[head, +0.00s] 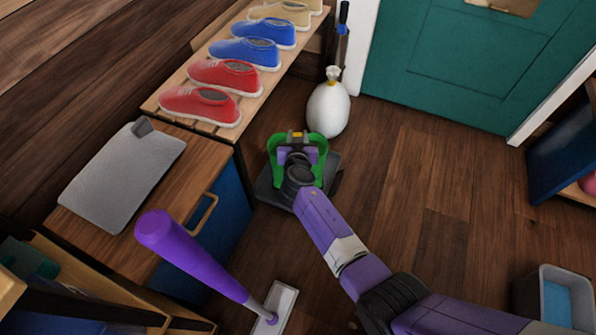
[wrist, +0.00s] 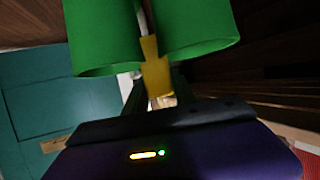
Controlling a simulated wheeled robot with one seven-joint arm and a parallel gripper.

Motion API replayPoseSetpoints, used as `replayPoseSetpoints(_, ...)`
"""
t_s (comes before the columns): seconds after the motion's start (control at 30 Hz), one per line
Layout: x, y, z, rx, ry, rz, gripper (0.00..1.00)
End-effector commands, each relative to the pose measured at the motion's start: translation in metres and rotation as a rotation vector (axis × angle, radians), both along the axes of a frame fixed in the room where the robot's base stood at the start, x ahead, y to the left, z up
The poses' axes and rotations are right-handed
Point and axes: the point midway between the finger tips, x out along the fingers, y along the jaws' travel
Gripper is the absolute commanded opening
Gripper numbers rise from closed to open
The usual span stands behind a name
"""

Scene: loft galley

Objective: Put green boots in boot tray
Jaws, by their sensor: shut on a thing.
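The green boots (head: 322,146) are a pair, side by side, with a yellow piece (wrist: 156,78) between them. My gripper (head: 297,142) is shut on the boots at this yellow piece. In the wrist view the boots (wrist: 103,38) fill the top, one on each side of my gripper (wrist: 158,92). The dark, flat boot tray (head: 267,192) lies on the floor under and around the boots and my gripper. My wrist hides much of the tray and the lower boots, so I cannot tell whether the boots touch it.
A slatted bench (head: 153,106) with red, blue and beige shoes stands left of the tray. A tied white sack (head: 328,109) stands just behind it. A wooden-topped blue cabinet (head: 226,215) is at the left, with a purple-handled tool (head: 190,255) in front.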

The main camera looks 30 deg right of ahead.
Motion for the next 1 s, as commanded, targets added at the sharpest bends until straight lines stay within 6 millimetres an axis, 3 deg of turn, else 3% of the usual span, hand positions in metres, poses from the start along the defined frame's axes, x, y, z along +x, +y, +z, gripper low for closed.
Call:
replayPoseSetpoints(0.2,0.001,0.0,-0.041,-0.001,-0.001,-0.003,0.0)
replayPoseSetpoints(0.47,0.001,0.0,-0.063,-0.001,-0.001,-0.003,0.0)
replayPoseSetpoints(0.63,0.001,0.0,-0.087,-0.001,0.0,-0.003,0.0)
replayPoseSetpoints(1.0,0.001,0.0,-0.093,0.0,-0.002,-0.003,0.0)
